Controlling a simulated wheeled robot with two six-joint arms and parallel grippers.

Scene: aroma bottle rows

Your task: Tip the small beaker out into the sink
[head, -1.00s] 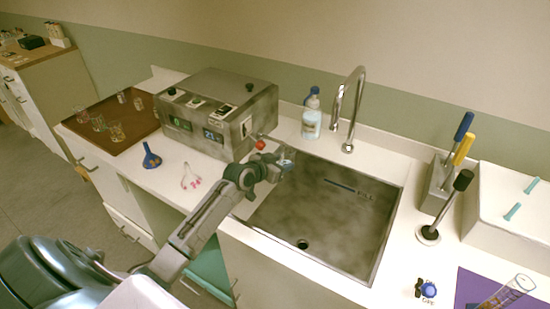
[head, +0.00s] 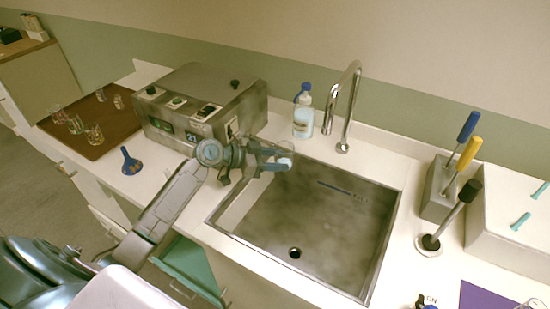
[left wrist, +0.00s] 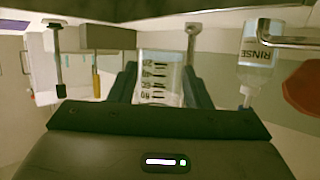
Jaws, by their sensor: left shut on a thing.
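My left gripper (head: 270,158) is shut on the small beaker (left wrist: 160,80), a clear vessel with dark graduation marks between the fingers in the left wrist view. In the head view the beaker (head: 284,163) is small and partly covered by the fingers. The gripper is above the back left corner of the sink (head: 320,225), a steel basin with a dark drain. My right gripper is not in view.
A grey machine (head: 200,105) stands close behind my left gripper. The rinse bottle (head: 303,112) and the tall faucet (head: 350,105) stand behind the sink. A blue funnel (head: 131,161) and a brown tray (head: 95,145) with glassware are at left. Tool holders are at right.

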